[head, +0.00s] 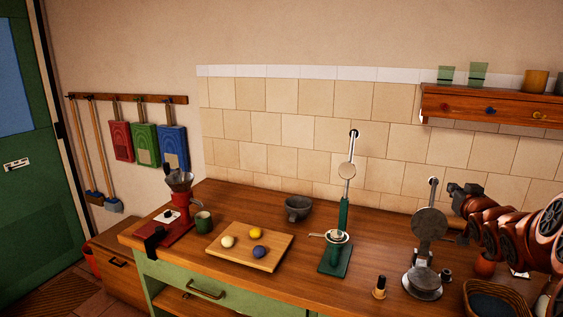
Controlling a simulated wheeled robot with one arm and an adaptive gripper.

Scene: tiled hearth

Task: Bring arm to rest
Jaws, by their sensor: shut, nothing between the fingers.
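My arm enters from the right edge in the head view, copper-coloured with dark joints. My gripper (462,190) is at its left end, raised above the right part of the wooden counter (190,262). It is shut and empty, apart from the things below it. It is just right of the round grey disc of a metal press (430,224) in the picture. I cannot tell how far it is from that disc in depth. The arm hides part of the counter's right side and the tiled wall behind.
A green-based lever device (336,258), a board (222,251) with coloured balls, a grey bowl (297,208), a green mug (203,222) and a red grinder (181,200) stand on the counter. A basket (493,301) sits below my arm. A wooden shelf (470,106) hangs upper right.

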